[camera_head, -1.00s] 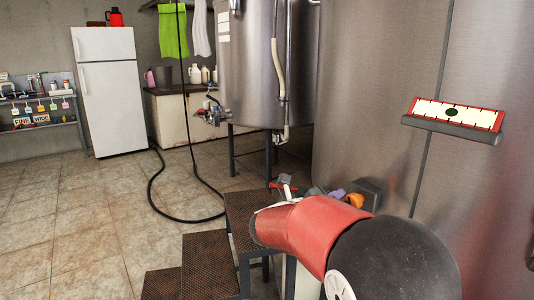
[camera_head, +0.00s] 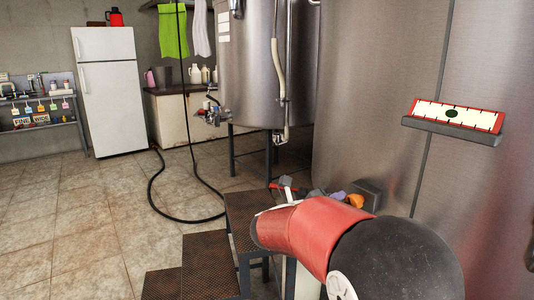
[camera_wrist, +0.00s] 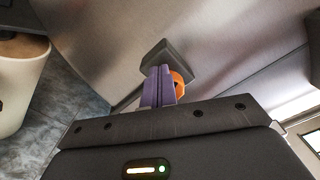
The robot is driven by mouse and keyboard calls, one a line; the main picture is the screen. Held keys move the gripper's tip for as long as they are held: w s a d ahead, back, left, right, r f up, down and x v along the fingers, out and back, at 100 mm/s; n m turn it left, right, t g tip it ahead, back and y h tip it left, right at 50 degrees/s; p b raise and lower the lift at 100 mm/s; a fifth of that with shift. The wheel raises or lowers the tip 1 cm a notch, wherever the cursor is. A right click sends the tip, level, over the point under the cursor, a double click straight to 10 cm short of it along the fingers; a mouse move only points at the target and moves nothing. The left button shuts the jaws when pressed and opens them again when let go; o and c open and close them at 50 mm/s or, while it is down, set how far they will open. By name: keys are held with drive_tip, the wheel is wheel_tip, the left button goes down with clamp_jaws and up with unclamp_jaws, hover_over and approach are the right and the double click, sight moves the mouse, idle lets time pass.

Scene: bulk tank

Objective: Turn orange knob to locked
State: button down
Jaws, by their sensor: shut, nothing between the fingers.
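The orange knob (camera_wrist: 178,84) sits on a grey box (camera_wrist: 168,56) on the steel tank wall. In the wrist view my gripper (camera_wrist: 158,72) shows as closed purple fingers, just left of the knob and hiding part of it. Whether the fingers touch the knob I cannot tell. In the head view the orange knob (camera_head: 356,200) shows beside the grey box (camera_head: 369,190), partly behind my red and black arm. The purple fingertips (camera_head: 338,195) are just left of it. The knob's markings are not visible.
A metal step stand (camera_head: 211,262) is left of my arm. A smaller steel tank (camera_head: 255,70) on legs stands behind, and a black hose (camera_head: 152,195) lies on the tiled floor. A framed gauge plate (camera_head: 455,115) is on the large tank (camera_head: 375,90).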

drive_tip(key=shift+s+d+p, duration=0.1)
drive_tip(key=shift+p, duration=0.35)
drive_tip(key=shift+s+d+r, duration=0.15)
drive_tip(key=shift+r, duration=0.2)
drive_tip(key=v, duration=0.6)
drive_tip(key=shift+w+a+r, duration=0.25)
drive_tip(key=shift+r, duration=0.05)
idle(0.3)
